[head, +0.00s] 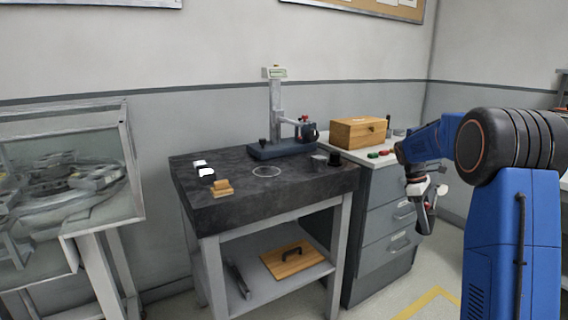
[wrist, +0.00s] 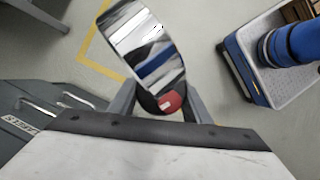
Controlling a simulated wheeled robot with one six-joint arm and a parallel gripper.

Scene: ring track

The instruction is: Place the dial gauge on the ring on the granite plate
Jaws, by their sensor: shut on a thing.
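My gripper (head: 427,208) hangs in the air to the right of the drawer cabinet, pointing down. It also shows in the wrist view (wrist: 160,98), shut on a round, shiny, mirror-like piece with a dark and red part, which looks like the dial gauge (wrist: 146,42). In the head view the held piece is small and hard to make out. The ring (head: 267,171) is a thin pale circle drawn on the dark granite plate (head: 245,191), and nothing stands inside it. My gripper is well to the right of the plate.
On the plate stand a measuring stand (head: 276,112), wooden blocks (head: 222,188), white pieces (head: 204,169) and a black knob-like piece (head: 335,159). A wooden box (head: 358,132) sits on the drawer cabinet (head: 385,215). A glazed case (head: 65,170) stands left.

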